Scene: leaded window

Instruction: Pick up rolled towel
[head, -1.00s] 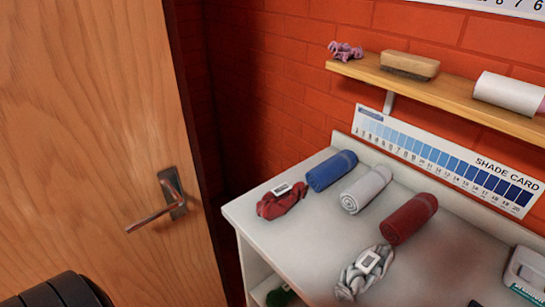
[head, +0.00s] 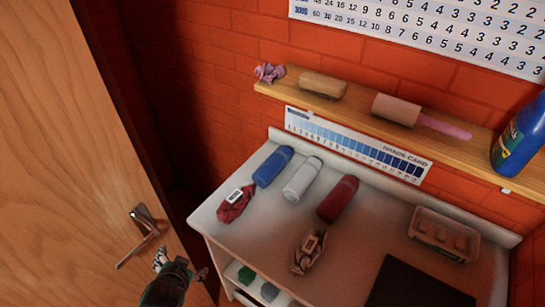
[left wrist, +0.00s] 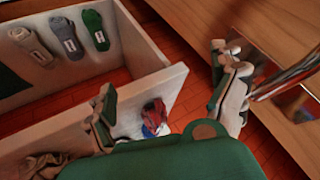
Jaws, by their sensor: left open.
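My left gripper (head: 180,265) is open and empty at the lower left, near the door handle and left of the worktop, apart from the towels. Its spread fingers also show in the left wrist view (left wrist: 168,98). My right gripper is not in view.
A wooden door (head: 60,170) with a metal handle (head: 148,232) stands at left. A tray (head: 444,234) sits at right. A wooden shelf (head: 350,107) hangs above. Labelled skeins (left wrist: 68,38) sit in a white compartment.

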